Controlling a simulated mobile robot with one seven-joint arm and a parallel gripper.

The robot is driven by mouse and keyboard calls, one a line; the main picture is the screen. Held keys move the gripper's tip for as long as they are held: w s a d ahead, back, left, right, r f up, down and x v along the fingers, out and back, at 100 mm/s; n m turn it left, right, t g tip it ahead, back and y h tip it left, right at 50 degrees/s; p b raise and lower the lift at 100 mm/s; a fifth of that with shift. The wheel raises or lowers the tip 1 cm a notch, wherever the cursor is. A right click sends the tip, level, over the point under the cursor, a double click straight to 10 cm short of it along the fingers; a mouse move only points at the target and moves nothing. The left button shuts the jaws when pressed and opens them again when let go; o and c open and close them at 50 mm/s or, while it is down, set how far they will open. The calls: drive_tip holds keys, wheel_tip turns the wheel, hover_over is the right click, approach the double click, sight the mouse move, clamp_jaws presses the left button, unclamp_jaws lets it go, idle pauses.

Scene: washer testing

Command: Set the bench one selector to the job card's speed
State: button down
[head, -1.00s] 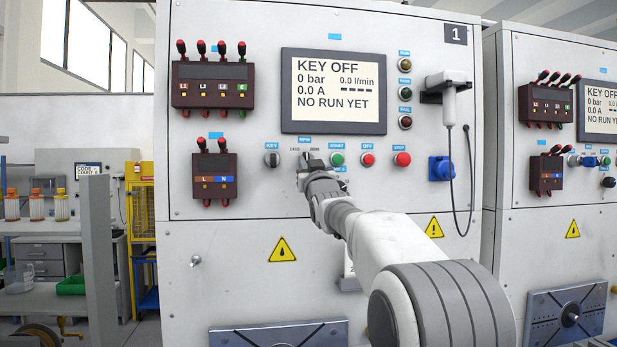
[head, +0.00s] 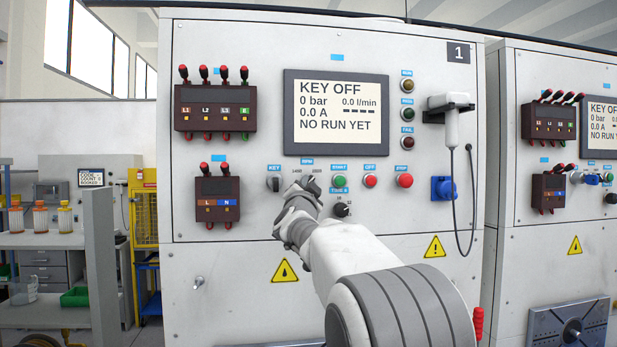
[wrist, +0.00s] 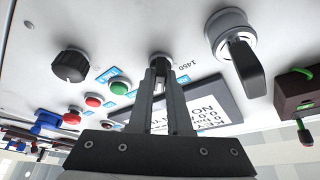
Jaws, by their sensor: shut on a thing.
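Bench one's front panel (head: 240,240) faces me, marked 1. The RPM selector sits between the key switch and the green start button, with 1450 printed beside it in the wrist view. My gripper (head: 307,183) is at this selector and covers most of it in the head view. In the wrist view the narrow fingers (wrist: 160,72) are shut on the selector (wrist: 160,57), and only its round top edge shows beyond them. Its pointer direction is hidden. The screen (head: 336,113) reads KEY OFF, 0 bar, 0.0 A, NO RUN YET. I see no readable job card.
The key switch (head: 274,184) is close on the left. The green start button (head: 340,181), red buttons (head: 370,180) and a black knob (head: 342,210) lie close on the right. A hand unit (head: 451,122) hangs with its cable at the far right.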

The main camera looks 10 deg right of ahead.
drive_tip(key=shift+m+g+h, duration=0.3)
drive_tip(key=shift+m, duration=0.2)
drive_tip(key=c, duration=0.9)
unclamp_jaws()
drive_tip(key=shift+o, duration=0.2)
drive_tip(key=b+v, duration=0.4)
drive_tip(key=v, duration=1.3)
drive_tip(key=shift+s, duration=0.2)
drive_tip(key=shift+s+f+y, duration=0.1)
drive_tip(key=shift+f+y, duration=0.1)
drive_tip(key=shift+y, duration=0.2)
